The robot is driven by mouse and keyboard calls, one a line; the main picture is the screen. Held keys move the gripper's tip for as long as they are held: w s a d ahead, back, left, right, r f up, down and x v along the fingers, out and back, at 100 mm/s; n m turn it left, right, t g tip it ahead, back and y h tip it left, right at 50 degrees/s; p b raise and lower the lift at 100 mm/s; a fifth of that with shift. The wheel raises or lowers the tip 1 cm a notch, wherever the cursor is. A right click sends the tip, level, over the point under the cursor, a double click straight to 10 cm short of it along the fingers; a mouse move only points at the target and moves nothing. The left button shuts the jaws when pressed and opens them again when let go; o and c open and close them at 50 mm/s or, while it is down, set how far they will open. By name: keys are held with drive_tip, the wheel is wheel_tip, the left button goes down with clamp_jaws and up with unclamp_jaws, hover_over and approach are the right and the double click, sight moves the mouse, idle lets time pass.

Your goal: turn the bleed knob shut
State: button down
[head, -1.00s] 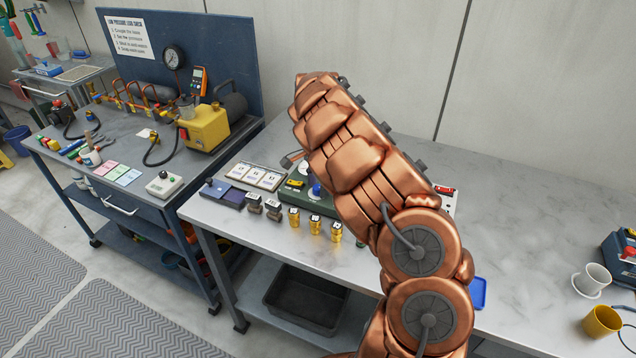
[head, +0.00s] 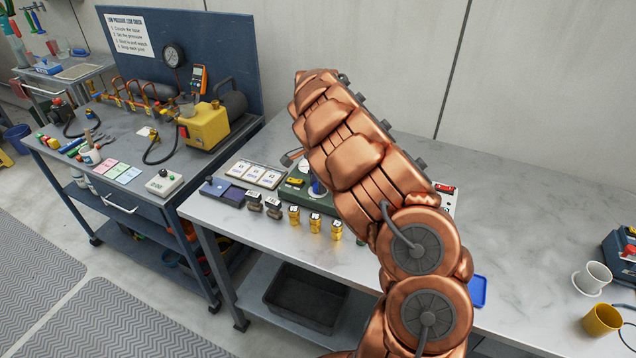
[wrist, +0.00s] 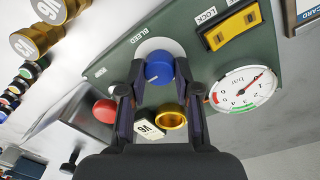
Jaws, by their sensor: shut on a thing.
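The bleed knob (wrist: 158,69) is a blue round knob on a white disc beside the word BLEED on the green panel (wrist: 190,60) in the wrist view. A pale mark shows on its side. My gripper (wrist: 158,76) has one dark finger on each side of the knob and is shut on it. In the head view the knob (head: 318,187) shows partly beside my copper arm, which hides my gripper. A round white gauge (wrist: 240,90) with a red needle and coloured arcs sits right of the knob in the wrist view.
A yellow-and-black LOCK switch (wrist: 232,25) sits close to the knob. A brass ring-shaped part (wrist: 172,116), a white tag (wrist: 150,128) and a red round part (wrist: 104,111) lie near my fingers. Brass fittings (head: 315,222) stand along the bench front. The bench's right side is mostly clear.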

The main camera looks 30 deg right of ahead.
drive_tip(key=shift+f+n+b, duration=0.25)
drive_tip(key=shift+n+b, duration=0.15)
drive_tip(key=shift+b, duration=0.95)
drive_tip(key=shift+n+b, duration=0.9)
drive_tip(key=shift+b, duration=0.3)
drive_tip(key=n+b, duration=0.4)
drive_tip(key=n, duration=0.1)
drive_tip(key=shift+b, duration=0.35)
drive_tip(key=n+b, duration=0.1)
drive_tip(key=n, duration=0.1)
drive_tip(key=n+b, duration=0.2)
drive_tip(key=n, duration=0.1)
drive_tip(key=shift+w+a+r+n, duration=0.1)
drive_tip(key=shift+r+n, duration=0.1)
drive_tip(key=shift+n, duration=0.1)
drive_tip(key=n+b, duration=0.1)
drive_tip(key=n, duration=0.3)
drive_tip(key=shift+r+n+h, duration=0.15)
drive_tip(key=shift+n+h, duration=0.15)
drive_tip(key=c, duration=0.8)
unclamp_jaws()
